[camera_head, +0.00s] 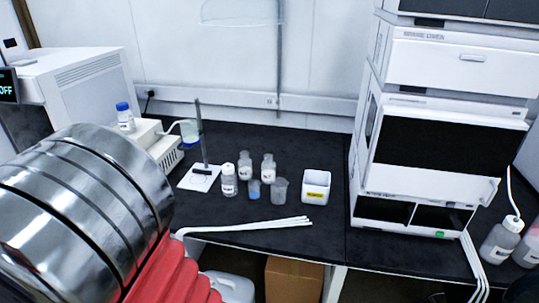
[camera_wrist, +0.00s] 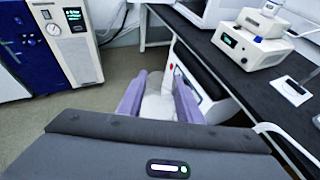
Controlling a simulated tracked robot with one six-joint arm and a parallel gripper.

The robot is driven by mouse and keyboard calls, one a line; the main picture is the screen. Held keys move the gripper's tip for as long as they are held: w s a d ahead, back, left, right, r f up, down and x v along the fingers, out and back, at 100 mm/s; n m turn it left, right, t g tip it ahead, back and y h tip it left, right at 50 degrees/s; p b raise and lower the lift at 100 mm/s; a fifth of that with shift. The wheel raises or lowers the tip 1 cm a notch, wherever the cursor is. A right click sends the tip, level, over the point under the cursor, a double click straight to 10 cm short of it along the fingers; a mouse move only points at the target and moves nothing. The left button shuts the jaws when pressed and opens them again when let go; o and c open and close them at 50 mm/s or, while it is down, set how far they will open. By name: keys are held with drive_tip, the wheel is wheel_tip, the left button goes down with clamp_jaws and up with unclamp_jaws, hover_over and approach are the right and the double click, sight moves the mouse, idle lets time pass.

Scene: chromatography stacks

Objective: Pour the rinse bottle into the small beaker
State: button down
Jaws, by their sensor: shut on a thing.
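My gripper (camera_wrist: 158,100) shows in the wrist view, with two purple fingers shut on a pale, whitish thing (camera_wrist: 157,108) that looks like the rinse bottle. The dark gripper body covers its near end, and I cannot read a label. It is held off the side of the black bench, over the floor. In the head view my gripper is not visible. A small beaker (camera_head: 254,189) with blue in it stands upright on the bench, left of a larger grey beaker (camera_head: 279,191).
Several labelled bottles (camera_head: 229,180) stand close behind and left of the beakers. A white box (camera_head: 316,187) is to their right, a stand (camera_head: 201,175) to their left. White tubes (camera_head: 250,226) lie in front. A chromatography stack (camera_head: 440,130) fills the right.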

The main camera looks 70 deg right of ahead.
drive_tip(key=s+d+r+m+g+h, duration=0.15)
drive_tip(key=d+m+g+h, duration=0.5)
drive_tip(key=d, duration=3.35)
drive_tip(key=s+d+m+g+h, duration=0.3)
drive_tip(key=s+d+m+g, duration=0.3)
drive_tip(key=s+d, duration=2.3)
drive_tip(key=d+m, duration=0.2)
drive_tip(key=d, duration=0.1)
drive_tip(key=shift+s+d+r+m+g, duration=0.15)
drive_tip(key=shift+s+d+m+g, duration=0.05)
drive_tip(key=shift+s+m+g, duration=0.2)
drive_tip(key=shift+w+n, duration=0.2)
drive_tip(key=shift+n, duration=0.05)
drive_tip(key=w+n, duration=0.1)
drive_tip(key=w+g, duration=0.1)
drive_tip(key=w+n+g+h, duration=0.1)
drive_tip(key=shift+a+r+n, duration=0.2)
drive_tip(key=shift+a+n, duration=0.1)
